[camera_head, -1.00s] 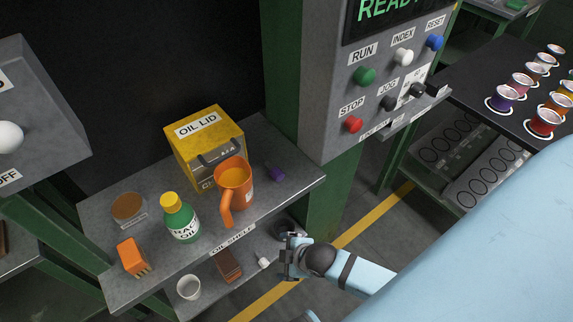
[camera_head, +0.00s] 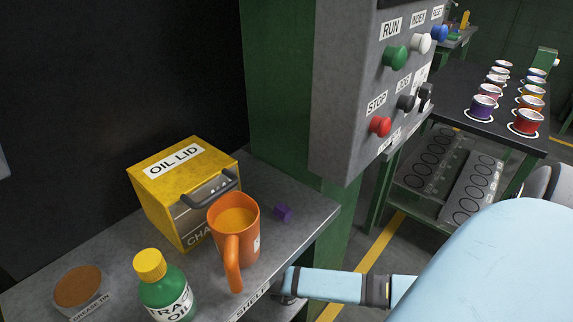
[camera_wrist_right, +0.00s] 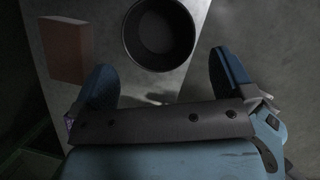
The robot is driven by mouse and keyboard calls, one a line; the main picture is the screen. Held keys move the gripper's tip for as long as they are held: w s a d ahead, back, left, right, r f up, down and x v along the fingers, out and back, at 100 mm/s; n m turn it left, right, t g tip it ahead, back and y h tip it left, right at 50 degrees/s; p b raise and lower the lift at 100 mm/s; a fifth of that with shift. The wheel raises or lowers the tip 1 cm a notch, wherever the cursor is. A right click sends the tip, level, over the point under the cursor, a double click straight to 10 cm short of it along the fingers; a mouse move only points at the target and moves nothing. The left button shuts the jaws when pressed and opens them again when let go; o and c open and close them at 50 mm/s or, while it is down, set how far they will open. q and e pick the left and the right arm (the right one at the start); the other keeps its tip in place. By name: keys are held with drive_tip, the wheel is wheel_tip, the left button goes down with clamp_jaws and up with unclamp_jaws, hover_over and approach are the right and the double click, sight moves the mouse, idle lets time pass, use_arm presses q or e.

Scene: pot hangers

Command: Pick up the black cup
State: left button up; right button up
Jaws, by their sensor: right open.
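The black cup (camera_wrist_right: 160,32) shows in the right wrist view as a dark round cup with its open mouth towards the camera. My right gripper (camera_wrist_right: 164,68) is open, with one blue finger on each side below the cup. The cup lies just ahead of the gap between the fingers, and I see no clear contact. In the head view my right arm reaches in beside the oil shelf, its gripper mostly hidden by the shelf edge. The cup cannot be made out there. My left gripper is not in view.
A brown block (camera_wrist_right: 66,48) stands left of the cup. On the upper shelf (camera_head: 303,222) are an orange mug (camera_head: 234,252), a yellow box (camera_head: 160,205), a green bottle (camera_head: 165,295) and a small purple piece (camera_head: 283,212). A green post (camera_head: 279,100) stands behind.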

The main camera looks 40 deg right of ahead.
drive_tip(key=shift+x, duration=0.95)
drive_tip(key=shift+w+d+f+b, duration=0.15)
drive_tip(key=shift+f+b, duration=0.25)
drive_tip(key=shift+f, duration=0.05)
drive_tip(key=b+x, duration=0.1)
drive_tip(key=x, duration=0.1)
drive_tip(key=shift+d+f+b, duration=0.1)
drive_tip(key=shift+f+b, duration=0.2)
drive_tip(key=shift+x, duration=0.85)
drive_tip(key=shift+r, duration=0.1)
drive_tip(key=c, duration=0.7)
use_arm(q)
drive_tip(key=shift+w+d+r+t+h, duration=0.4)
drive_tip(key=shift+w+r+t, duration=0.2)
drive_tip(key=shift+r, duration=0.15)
use_arm(e)
drive_tip(key=shift+o, duration=0.2)
drive_tip(key=shift+r, duration=0.15)
